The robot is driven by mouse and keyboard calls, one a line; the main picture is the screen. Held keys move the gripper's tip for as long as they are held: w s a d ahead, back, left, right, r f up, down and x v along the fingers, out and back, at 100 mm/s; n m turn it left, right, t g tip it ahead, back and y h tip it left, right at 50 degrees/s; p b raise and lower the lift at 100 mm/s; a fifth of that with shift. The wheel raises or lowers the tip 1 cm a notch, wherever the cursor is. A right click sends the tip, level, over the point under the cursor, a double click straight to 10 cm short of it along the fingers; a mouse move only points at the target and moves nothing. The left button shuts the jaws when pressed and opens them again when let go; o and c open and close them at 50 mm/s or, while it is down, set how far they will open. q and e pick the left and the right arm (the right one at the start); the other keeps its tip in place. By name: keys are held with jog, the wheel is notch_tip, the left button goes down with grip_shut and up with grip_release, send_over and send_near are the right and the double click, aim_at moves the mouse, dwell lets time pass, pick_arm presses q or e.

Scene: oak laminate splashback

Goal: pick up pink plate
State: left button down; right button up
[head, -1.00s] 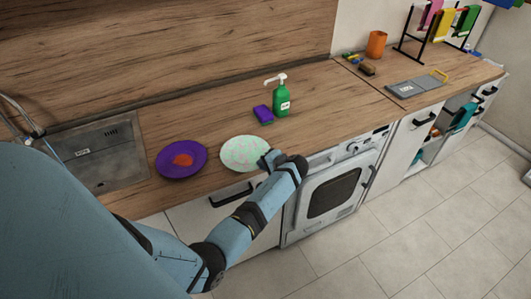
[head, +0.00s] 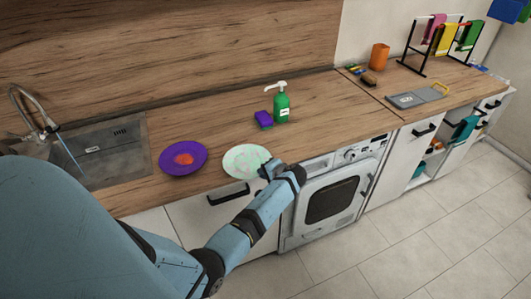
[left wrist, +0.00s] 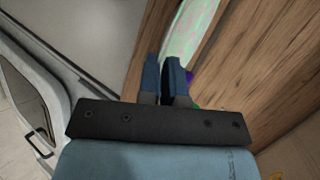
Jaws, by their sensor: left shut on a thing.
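I see no plainly pink plate. My left gripper (head: 266,168) is shut on this plate's right rim. In the left wrist view the fingers (left wrist: 167,72) are close together at the plate (left wrist: 190,30), which shows edge-on and partly cut off. I cannot tell whether the plate is raised off the counter. My right gripper is not in view.
A purple plate (head: 183,158) with an orange-red patch lies just left. Behind are a purple sponge (head: 263,120) and a green soap bottle (head: 281,108).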

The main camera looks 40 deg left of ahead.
pick_arm(q)
jog(key=shift+f, duration=0.1)
jog(key=c, duration=1.2)
grip_release()
jog(key=b+v, duration=0.2)
jog(key=v, duration=1.1)
jog(key=shift+d+r, duration=0.25)
jog(key=shift+d, duration=0.1)
jog(key=shift+c, duration=0.2)
